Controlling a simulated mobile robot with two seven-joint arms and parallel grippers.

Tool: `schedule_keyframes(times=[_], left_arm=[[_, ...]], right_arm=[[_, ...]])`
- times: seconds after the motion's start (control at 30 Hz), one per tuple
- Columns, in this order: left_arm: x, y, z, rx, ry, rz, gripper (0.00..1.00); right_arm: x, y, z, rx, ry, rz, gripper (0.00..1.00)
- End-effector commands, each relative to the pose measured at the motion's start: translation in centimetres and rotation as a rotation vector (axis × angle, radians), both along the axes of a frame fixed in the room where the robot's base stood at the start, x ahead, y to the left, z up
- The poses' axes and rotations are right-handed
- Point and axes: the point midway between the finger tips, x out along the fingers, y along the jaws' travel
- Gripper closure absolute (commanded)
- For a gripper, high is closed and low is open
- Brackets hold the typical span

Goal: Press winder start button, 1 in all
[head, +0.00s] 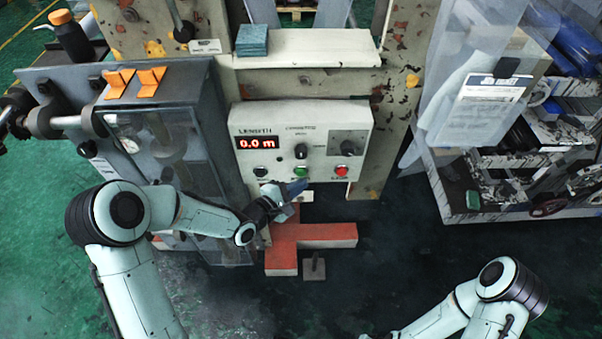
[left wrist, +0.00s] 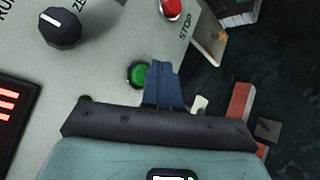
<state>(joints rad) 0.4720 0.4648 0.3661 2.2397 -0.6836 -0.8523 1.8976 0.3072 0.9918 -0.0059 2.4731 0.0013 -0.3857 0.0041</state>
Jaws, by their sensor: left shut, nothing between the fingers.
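The winder control panel (head: 270,118) is a cream box with a red display reading 0.0 m. Its green button (head: 300,171) sits on the lower edge between a black button (head: 260,171) and a red button (head: 341,170). My left gripper (head: 298,187) is shut and empty, with its blue fingertips just below the green button. In the left wrist view the green button (left wrist: 138,74) shows right beside the fingertips (left wrist: 163,72), partly covered by them. I cannot tell whether they touch. The red button (left wrist: 172,8) is marked STOP. My right gripper is not in view.
A black knob (head: 301,151) and a dial plate (head: 348,143) are on the panel. A grey cabinet (head: 190,100) with orange clips stands at the left. An orange-red base (head: 315,235) lies below. A cluttered bench (head: 500,190) is at the right.

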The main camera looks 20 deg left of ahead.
Motion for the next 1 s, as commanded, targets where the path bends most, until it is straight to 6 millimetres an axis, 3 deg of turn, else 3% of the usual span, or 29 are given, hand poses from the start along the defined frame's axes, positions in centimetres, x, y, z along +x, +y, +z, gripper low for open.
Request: schedule_keyframes(times=[1.0], left_arm=[[0.84,0.24,0.01,0.0,0.0,0.0,1.0]], right_arm=[[0.24,0.01,0.44,0.0,-0.002,0.0,0.4]])
